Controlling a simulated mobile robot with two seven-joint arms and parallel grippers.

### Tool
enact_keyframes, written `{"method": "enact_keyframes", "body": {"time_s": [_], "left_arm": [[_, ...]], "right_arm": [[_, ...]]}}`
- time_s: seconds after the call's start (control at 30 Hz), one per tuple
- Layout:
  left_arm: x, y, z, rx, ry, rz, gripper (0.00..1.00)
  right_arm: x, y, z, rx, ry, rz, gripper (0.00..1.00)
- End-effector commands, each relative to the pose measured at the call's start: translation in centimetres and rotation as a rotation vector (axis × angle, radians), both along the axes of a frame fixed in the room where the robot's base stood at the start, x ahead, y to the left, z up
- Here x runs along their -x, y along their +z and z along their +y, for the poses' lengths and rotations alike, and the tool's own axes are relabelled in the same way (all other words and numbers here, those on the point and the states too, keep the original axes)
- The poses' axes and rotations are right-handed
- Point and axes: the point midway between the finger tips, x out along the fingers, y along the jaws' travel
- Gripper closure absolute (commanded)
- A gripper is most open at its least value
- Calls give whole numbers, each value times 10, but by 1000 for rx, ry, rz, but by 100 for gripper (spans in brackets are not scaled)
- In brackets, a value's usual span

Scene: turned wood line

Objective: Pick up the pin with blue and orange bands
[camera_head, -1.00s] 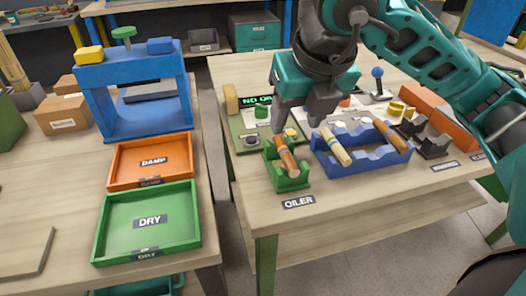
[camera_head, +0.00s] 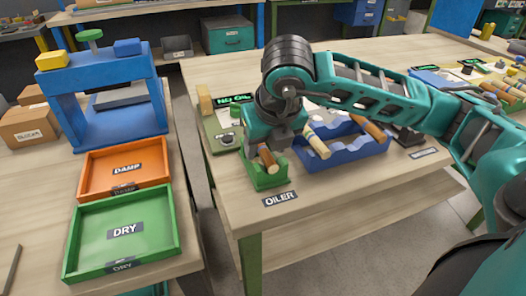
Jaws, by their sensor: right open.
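A brown pin (camera_head: 268,159) lies tilted in the green oiler cradle (camera_head: 263,182) near the front left corner of the right-hand table. Its upper part is hidden by my right gripper (camera_head: 268,147), which is open, pointing down, with its fingers close about the pin; contact cannot be told. The pin's bands are not clear now. A pale pin with dark and yellowish bands (camera_head: 317,145) rests in the blue notched rack (camera_head: 345,157) just right of the gripper. A plain-looking brown pin (camera_head: 375,131) lies further right in that rack. My left gripper is not in view.
Left of a gap stands another table with a green DRY tray (camera_head: 122,231), an orange DAMP tray (camera_head: 124,169) and a blue press frame (camera_head: 110,105). A NO OIL display (camera_head: 235,99) stands behind the cradle. The table front around the OILER label (camera_head: 280,198) is clear.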

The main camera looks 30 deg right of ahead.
Motion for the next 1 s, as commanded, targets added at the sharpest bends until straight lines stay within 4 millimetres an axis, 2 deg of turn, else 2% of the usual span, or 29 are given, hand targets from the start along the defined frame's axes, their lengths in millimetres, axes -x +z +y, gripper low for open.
{"method": "enact_keyframes", "body": {"time_s": [0.27, 0.83, 1.0], "left_arm": [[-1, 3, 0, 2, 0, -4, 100], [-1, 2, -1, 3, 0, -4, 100], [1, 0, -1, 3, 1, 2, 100]], "right_arm": [[-2, -4, 0, 0, 0, -1, 47], [-2, -4, 0, -1, 0, -1, 99], [-2, -4, 0, -1, 0, -1, 100]]}}
